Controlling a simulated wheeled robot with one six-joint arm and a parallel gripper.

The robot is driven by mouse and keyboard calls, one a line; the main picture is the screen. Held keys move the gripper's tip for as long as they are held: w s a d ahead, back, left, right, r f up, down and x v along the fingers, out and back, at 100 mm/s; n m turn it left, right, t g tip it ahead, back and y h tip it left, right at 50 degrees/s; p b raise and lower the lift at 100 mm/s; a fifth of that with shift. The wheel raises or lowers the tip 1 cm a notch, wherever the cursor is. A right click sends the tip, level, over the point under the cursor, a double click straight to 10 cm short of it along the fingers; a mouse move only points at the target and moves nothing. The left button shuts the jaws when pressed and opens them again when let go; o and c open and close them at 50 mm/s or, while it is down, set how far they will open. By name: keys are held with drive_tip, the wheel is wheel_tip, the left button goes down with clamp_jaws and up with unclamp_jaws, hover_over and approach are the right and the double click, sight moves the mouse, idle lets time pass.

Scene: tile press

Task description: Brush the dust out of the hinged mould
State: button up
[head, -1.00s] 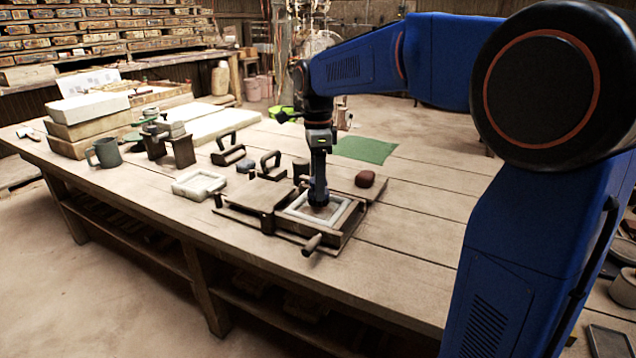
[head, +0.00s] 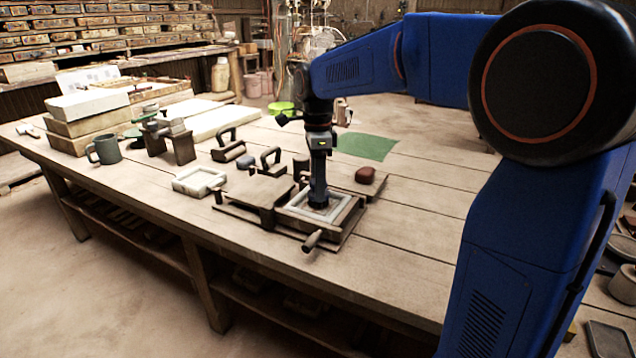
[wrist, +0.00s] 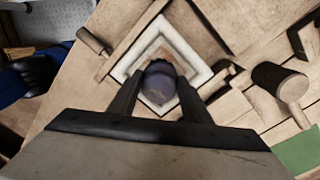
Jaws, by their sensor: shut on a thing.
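The hinged mould lies open on the bench in the head view, its flat lid (head: 262,188) folded over to the left. A pale square frame (head: 297,214) sits in its base, and a handle (head: 313,240) sticks out at the front. In the wrist view the pale frame (wrist: 197,72) surrounds the spot below my fingers. My gripper (head: 318,203) points straight down inside the frame. In the wrist view my gripper (wrist: 160,88) is shut on a dark round-topped thing (wrist: 159,80), probably the brush.
A second pale frame (head: 187,184), handled tools (head: 228,150) and a mug (head: 105,150) stand to the left. A mallet (wrist: 280,82) is close by in the wrist view. Bench to the right is clear.

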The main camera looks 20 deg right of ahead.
drive_tip(key=shift+f, duration=0.3)
drive_tip(key=shift+w, duration=0.2)
drive_tip(key=shift+w+r, duration=0.1)
drive_tip(key=shift+w, duration=0.35)
drive_tip(key=shift+w, duration=0.1)
drive_tip(key=shift+w, duration=0.45)
drive_tip(key=shift+s, duration=0.1)
drive_tip(key=shift+s+a, duration=0.5)
drive_tip(key=shift+a, duration=0.05)
